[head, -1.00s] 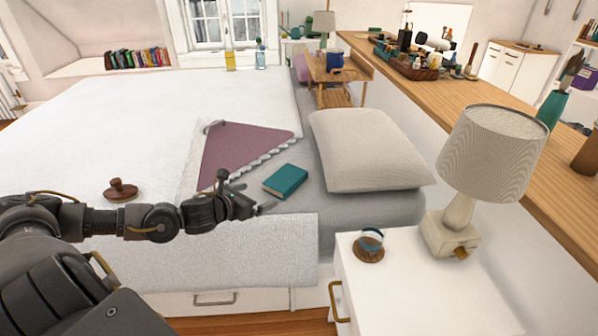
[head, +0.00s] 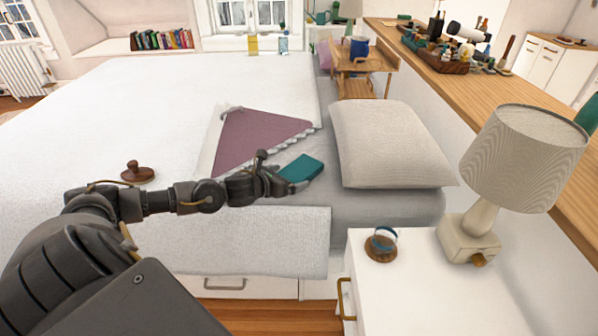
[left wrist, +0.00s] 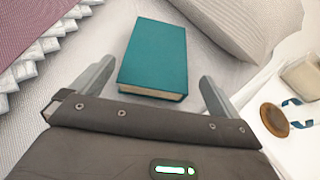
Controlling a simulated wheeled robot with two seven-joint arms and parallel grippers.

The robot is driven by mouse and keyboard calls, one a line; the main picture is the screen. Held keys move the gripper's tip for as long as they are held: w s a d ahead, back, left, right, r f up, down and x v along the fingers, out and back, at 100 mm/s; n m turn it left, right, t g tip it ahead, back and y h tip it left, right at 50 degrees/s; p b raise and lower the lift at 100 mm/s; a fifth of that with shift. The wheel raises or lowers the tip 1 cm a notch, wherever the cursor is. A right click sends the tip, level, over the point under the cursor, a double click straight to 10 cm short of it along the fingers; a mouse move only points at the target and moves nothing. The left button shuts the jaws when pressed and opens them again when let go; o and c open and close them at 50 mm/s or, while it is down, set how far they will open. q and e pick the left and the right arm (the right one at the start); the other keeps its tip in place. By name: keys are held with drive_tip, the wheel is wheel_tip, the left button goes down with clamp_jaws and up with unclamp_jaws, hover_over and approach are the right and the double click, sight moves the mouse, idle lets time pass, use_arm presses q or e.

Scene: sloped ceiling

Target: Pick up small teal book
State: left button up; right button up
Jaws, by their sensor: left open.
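The small teal book (head: 301,168) lies flat on the grey bedding, between the purple cloth and the pillow. My left gripper (head: 280,182) is at the near left edge of the book in the head view. In the left wrist view the book (left wrist: 155,55) lies ahead of the left gripper (left wrist: 155,86), its near end showing between the two spread fingers. The fingers are open, with gaps to the book on both sides. My right gripper is in neither view.
A purple cloth (head: 258,138) with a ruffled edge lies left of the book, and a pillow (head: 390,145) lies to its right. A white nightstand (head: 420,300) with a lamp (head: 515,160) and a small round item (head: 381,245) stands at front right. A brown wooden knobbed object (head: 137,172) sits on the bed.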

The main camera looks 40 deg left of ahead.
sight(293, 173)
use_arm(q)
drive_tip(key=x, duration=0.4)
drive_tip(key=shift+a, duration=0.3)
drive_tip(key=shift+w+f, duration=0.2)
drive_tip(key=shift+w, duration=0.15)
drive_tip(key=shift+c, duration=0.8)
drive_tip(key=c, duration=0.9)
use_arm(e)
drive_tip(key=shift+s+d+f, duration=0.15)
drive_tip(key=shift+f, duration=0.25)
use_arm(q)
drive_tip(key=shift+r, duration=0.1)
drive_tip(key=shift+r, duration=0.5)
drive_tip(key=r, duration=0.2)
drive_tip(key=shift+s+r+p, duration=0.2)
drive_tip(key=shift+r+p, duration=0.1)
drive_tip(key=shift+r, duration=0.05)
drive_tip(key=d+r+b+v, duration=0.1)
drive_tip(key=v, duration=0.7)
drive_tip(key=w+d+r+v, duration=0.1)
drive_tip(key=r+v, duration=0.1)
drive_tip(key=v, duration=0.6)
drive_tip(key=shift+b, duration=0.35)
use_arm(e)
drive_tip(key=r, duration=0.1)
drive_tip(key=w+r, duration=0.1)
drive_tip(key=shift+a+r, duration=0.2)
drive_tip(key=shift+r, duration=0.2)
